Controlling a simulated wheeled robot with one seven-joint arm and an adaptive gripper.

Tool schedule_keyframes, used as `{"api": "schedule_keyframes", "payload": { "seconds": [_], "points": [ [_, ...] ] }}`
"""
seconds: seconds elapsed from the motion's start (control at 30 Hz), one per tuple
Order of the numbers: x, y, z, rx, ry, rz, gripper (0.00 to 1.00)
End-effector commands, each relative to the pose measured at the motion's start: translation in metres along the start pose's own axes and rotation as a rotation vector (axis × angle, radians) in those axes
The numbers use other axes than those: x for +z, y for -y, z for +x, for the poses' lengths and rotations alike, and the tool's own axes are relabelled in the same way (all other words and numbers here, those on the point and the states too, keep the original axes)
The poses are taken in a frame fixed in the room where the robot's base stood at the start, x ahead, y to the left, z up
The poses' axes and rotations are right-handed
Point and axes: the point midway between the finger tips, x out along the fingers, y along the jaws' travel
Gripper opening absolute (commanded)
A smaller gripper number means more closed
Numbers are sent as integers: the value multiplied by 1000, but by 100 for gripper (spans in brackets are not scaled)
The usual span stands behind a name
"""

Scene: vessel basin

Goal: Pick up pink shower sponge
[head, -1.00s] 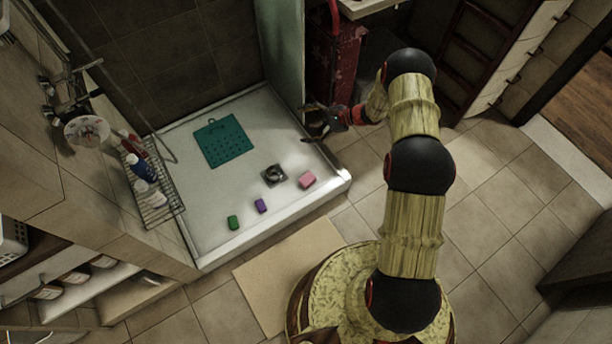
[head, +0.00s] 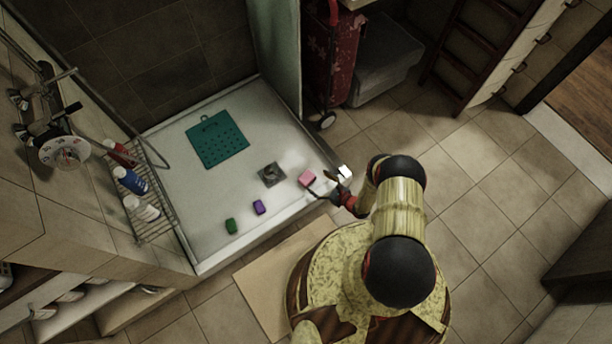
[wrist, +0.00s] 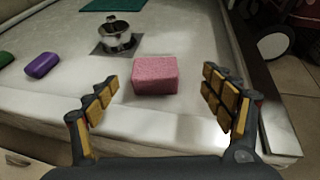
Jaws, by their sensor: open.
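The pink shower sponge (wrist: 155,75) is a small block lying on the white shower tray (wrist: 160,125). In the wrist view it is just beyond and between my open fingers, with space on both sides. In the head view the sponge (head: 307,177) lies near the tray's right front corner. My gripper (head: 326,185) is right beside it there, at the tray's edge. In the wrist view my gripper (wrist: 165,103) is open and empty, its yellow-padded fingers spread wide. I cannot tell its exact height over the tray.
A metal drain (head: 271,174) is left of the sponge. A purple block (head: 259,207) and a green block (head: 231,226) lie farther left. A teal mat (head: 218,140) lies behind. A glass panel (head: 276,55) and red cart (head: 331,55) stand behind right.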

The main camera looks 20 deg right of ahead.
Motion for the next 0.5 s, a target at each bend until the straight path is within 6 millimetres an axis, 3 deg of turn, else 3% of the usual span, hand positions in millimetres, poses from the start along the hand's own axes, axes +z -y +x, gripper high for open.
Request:
{"api": "schedule_keyframes", "payload": {
  "seconds": [0.37, 0.5],
  "points": [
    [-8, -4, 34, -4, -2, 3, 82],
    [-13, -9, 54, -2, -2, 2, 82]
  ]
}}
